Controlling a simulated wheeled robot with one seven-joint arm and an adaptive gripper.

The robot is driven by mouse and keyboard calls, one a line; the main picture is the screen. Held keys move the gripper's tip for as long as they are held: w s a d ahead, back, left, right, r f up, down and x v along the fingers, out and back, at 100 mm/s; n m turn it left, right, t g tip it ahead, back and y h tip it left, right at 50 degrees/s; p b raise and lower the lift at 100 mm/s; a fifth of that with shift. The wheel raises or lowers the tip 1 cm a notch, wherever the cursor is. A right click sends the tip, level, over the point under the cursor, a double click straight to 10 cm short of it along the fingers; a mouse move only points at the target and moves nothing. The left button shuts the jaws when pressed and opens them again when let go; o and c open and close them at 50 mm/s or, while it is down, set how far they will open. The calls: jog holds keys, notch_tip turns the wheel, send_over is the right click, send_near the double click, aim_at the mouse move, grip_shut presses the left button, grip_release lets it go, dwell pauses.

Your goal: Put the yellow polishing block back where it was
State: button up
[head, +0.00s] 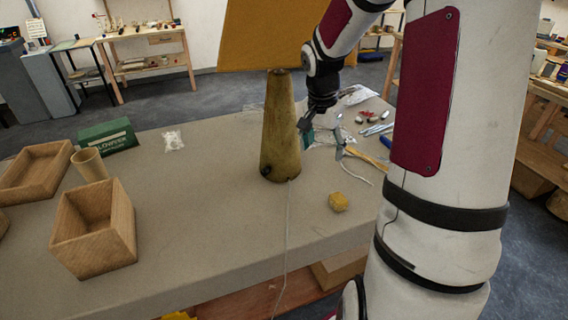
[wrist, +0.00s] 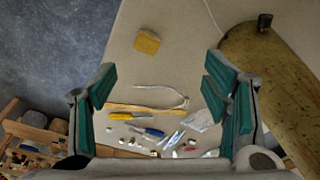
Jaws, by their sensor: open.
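The yellow polishing block (head: 338,202) lies on the grey workbench, right of the lamp's conical base and near the front edge. It also shows in the wrist view (wrist: 147,42), lying beyond the fingertips, up and left of centre. My gripper (wrist: 160,80) has its green-padded fingers spread wide with nothing between them. In the head view my gripper (head: 307,132) is above the bench, just right of the lamp base, and partly hidden. It is apart from the block.
The lamp (head: 280,140) with a yellow shade stands close beside my gripper. Pliers, screwdrivers and small parts (wrist: 150,133) lie on the bench (head: 215,220). Wooden boxes (head: 95,245), a cup (head: 90,165) and a green box (head: 108,137) stand at left. The front middle is mostly clear, crossed by a cord.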

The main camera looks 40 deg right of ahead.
jog(key=s+a+r+n+t, duration=0.1)
jog(key=s+a+r+n, duration=0.3)
jog(key=a+r, duration=0.5)
jog(key=s+a+r+n+t+y, duration=0.1)
jog(key=s+a+r+n+t, duration=0.1)
jog(key=s+a+n, duration=0.3)
jog(key=s+a+r+n+t, duration=0.2)
jog(key=s+a+r+n, duration=0.3)
jog(key=a, duration=0.5)
jog(key=shift+s+a+r+n+y, duration=0.3)
jog(key=shift+s+a+n+y, duration=0.15)
jog(key=shift+s, duration=0.75)
jog(key=shift+d, duration=0.1)
